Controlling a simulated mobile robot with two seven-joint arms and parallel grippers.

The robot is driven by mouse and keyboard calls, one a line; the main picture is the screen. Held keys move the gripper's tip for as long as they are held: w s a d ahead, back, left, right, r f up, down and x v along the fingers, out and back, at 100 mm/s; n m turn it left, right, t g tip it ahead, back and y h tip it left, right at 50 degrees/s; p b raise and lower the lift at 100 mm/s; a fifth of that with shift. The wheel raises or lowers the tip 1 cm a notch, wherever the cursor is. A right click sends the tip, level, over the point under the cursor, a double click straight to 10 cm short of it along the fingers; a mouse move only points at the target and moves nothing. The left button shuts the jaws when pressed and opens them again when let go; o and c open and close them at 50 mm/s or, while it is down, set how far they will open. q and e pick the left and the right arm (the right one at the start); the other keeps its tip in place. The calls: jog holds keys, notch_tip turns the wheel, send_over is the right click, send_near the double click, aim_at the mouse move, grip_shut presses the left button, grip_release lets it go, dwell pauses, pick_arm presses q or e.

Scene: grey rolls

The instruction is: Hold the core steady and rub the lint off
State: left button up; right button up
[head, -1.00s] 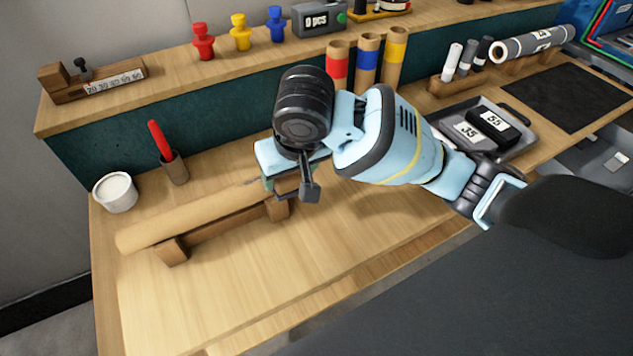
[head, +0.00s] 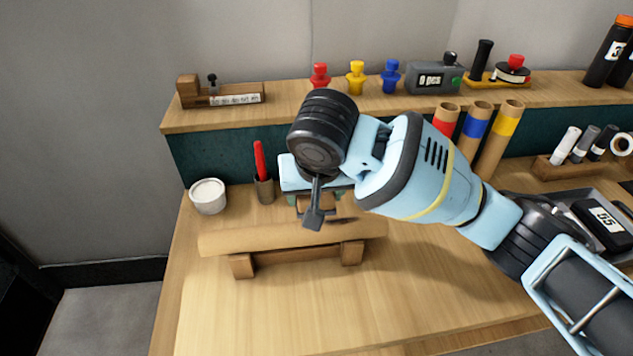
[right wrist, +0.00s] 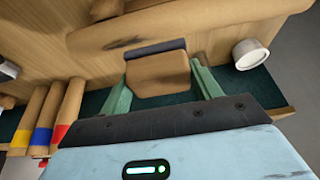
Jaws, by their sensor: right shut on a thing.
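The core, a brown cardboard tube (head: 255,240), lies level on a wooden cradle (head: 295,257) on the bench. It also shows in the right wrist view (right wrist: 200,20), with a dark smudge of lint (right wrist: 125,43) on its side. My right gripper (right wrist: 162,84) is shut on a brown block (right wrist: 158,72) with a dark strip along one edge. In the head view the right gripper (head: 317,203) is at the back side of the core, partly hidden by my wrist. I cannot tell whether the block touches the core. My left gripper is out of view.
A white tub (head: 208,196) and a cup with a red-handled tool (head: 264,190) stand behind the core's left end. Several banded tubes (head: 475,130) stand at the back right. A raised shelf (head: 290,108) runs along the back. The front bench is clear.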

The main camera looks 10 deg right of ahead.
jog(key=shift+d+f, duration=0.65)
jog(key=shift+f, duration=0.35)
jog(key=d, duration=1)
notch_tip(320, 180, up, 2)
jog(key=shift+a+r, duration=0.1)
jog(key=shift+r, duration=0.75)
